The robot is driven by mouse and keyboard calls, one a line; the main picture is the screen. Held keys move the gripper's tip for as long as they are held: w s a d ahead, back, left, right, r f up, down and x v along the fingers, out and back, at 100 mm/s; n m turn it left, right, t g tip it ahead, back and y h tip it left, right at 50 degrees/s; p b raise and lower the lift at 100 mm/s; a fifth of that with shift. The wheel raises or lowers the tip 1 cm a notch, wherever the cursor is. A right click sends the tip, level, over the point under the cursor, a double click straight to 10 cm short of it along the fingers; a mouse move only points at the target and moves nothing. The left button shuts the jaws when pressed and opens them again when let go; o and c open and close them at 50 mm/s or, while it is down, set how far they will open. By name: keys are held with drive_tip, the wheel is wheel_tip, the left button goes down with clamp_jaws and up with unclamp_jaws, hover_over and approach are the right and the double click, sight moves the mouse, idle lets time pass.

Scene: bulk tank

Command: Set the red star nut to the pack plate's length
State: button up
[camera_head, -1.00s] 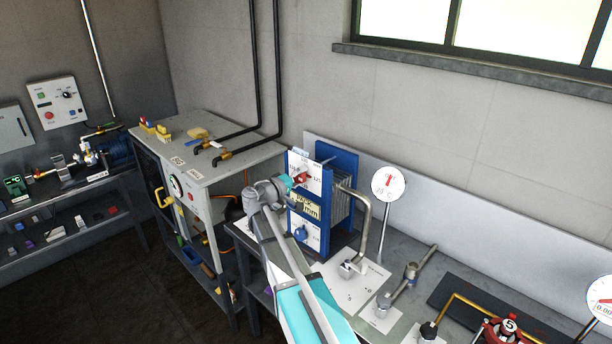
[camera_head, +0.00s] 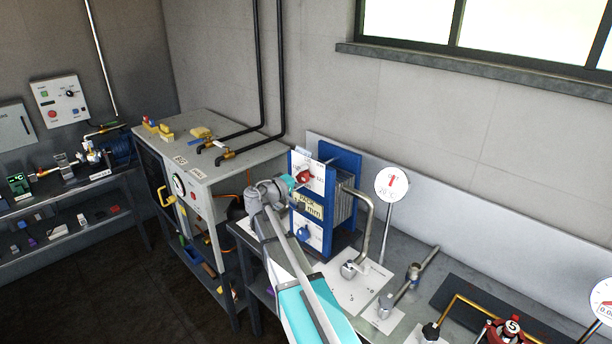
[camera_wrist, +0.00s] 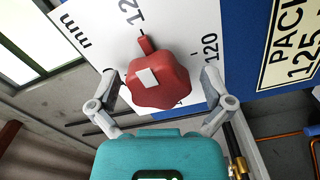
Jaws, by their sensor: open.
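The red star nut (camera_wrist: 158,80) sits on a white scale plate (camera_wrist: 185,28) on the front of the blue plate pack. In the wrist view its pointer tab points up in the picture, close to a mark by a partly hidden "12" figure; "120" and "mm" also show. My gripper (camera_wrist: 155,95) is open, with one finger on each side of the nut; I cannot tell if they touch it. The yellow pack plate (camera_wrist: 293,45) reads "PACK 125", its edge cut off. In the head view, the red nut (camera_head: 304,176) is beside my gripper (camera_head: 287,188).
A blue star nut (camera_head: 303,232) sits lower on the pack's front. A bent pipe (camera_head: 368,215) and a round temperature gauge (camera_head: 391,185) stand to the right. A grey cabinet (camera_head: 215,165) with yellow valves stands to the left.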

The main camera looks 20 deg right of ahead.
drive_tip(key=shift+v, duration=0.9)
drive_tip(key=v, duration=1)
drive_tip(key=shift+a, duration=0.15)
drive_tip(key=s+f+m+g+y, duration=0.1)
drive_tip(key=s+f+g+y, duration=0.3)
drive_tip(key=s+f+y, duration=0.55)
drive_tip(key=s+a+f+g+y, duration=0.2)
drive_tip(key=s+a+f+y, duration=0.5)
drive_tip(key=s, duration=0.5)
drive_tip(key=a+f, duration=0.2)
drive_tip(key=a, duration=0.1)
drive_tip(key=shift+s+n, duration=0.25)
drive_tip(key=shift+n, duration=0.05)
